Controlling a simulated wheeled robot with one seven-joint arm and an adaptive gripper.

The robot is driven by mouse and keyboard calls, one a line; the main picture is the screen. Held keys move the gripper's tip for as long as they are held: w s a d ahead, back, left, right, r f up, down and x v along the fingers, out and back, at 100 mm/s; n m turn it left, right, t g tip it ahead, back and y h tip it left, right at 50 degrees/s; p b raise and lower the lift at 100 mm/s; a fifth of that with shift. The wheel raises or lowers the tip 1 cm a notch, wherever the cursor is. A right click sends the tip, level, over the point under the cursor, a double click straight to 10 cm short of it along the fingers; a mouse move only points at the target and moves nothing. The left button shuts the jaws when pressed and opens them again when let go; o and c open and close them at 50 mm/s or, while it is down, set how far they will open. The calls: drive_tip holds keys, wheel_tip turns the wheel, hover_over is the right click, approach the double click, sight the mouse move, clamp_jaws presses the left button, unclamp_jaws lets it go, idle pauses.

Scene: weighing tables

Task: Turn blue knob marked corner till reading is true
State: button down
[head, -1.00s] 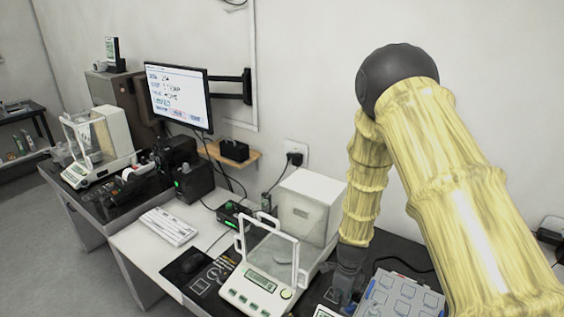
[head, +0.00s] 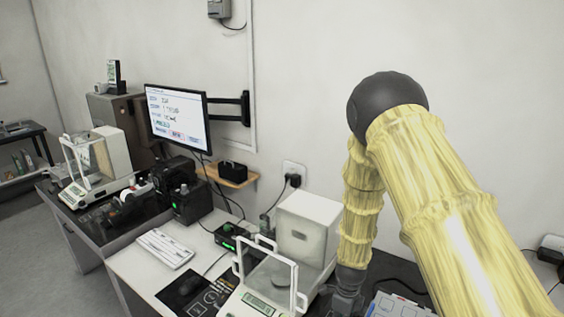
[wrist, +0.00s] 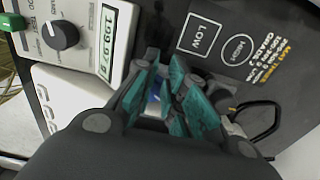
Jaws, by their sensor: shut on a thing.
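In the wrist view my gripper (wrist: 167,88), with teal finger pads, is closed around a small blue thing (wrist: 154,91), which looks like the blue knob. Only a sliver of it shows between the fingers; its marking and angle are hidden. Just left of the fingers is a pale instrument (wrist: 85,72) with a green display (wrist: 107,29). A dark round dial (wrist: 60,35) sits on the same instrument. In the head view my gripper is at the bottom edge, mostly cut off, beside a glass-doored balance (head: 262,302).
A dark mat (wrist: 270,50) with LOW and HIGH boxes lies right of the fingers. A black cable loop (wrist: 262,118) is near them.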

drive_tip(key=r+p, duration=0.2)
drive_tip(key=w+r+p, duration=0.1)
drive_tip(key=r+p, duration=0.1)
drive_tip(key=r, duration=0.1)
idle(0.3)
